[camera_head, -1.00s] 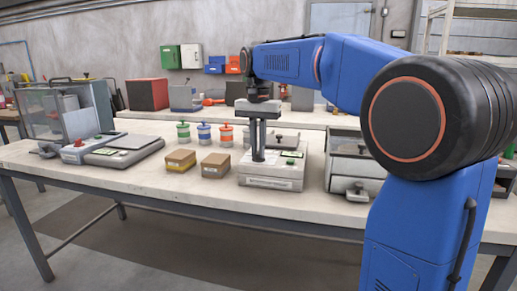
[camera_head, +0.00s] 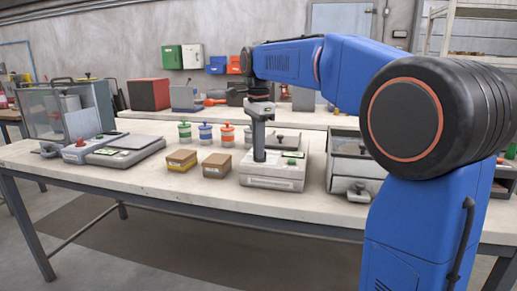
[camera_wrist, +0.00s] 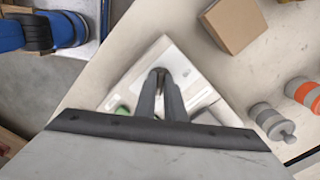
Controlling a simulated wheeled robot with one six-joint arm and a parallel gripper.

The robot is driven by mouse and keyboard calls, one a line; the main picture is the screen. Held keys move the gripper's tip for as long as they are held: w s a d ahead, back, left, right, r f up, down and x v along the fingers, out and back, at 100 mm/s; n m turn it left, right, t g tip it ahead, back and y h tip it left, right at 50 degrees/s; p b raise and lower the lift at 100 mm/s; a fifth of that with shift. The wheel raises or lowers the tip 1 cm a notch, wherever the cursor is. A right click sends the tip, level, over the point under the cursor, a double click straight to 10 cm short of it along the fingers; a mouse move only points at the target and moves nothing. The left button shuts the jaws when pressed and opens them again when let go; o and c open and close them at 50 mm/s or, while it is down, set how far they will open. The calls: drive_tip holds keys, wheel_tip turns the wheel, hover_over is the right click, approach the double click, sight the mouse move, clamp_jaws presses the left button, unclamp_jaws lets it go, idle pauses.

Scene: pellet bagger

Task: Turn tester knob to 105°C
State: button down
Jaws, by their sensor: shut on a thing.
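My gripper (camera_head: 259,158) points straight down at the tester's left top side. In the wrist view my gripper (camera_wrist: 160,76) has its fingertips close together around a small dark knob (camera_wrist: 160,80). The fingers mostly cover this knob, and its pointer, scale and the display's reading cannot be made out.
Two cardboard boxes (camera_head: 216,171) and several lidded jars (camera_head: 206,138) stand left of the tester. A flat device (camera_head: 135,157) and a clear-walled case (camera_head: 65,110) are farther left. The workbench front (camera_head: 150,190) is clear.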

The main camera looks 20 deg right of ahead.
drive_tip(key=shift+m, duration=0.6)
drive_tip(key=c, duration=1.8)
unclamp_jaws()
drive_tip(key=shift+c, duration=0.2)
drive_tip(key=shift+r, duration=0.1)
wheel_tip(320, 180, up, 17)
drive_tip(key=shift+r, duration=0.1)
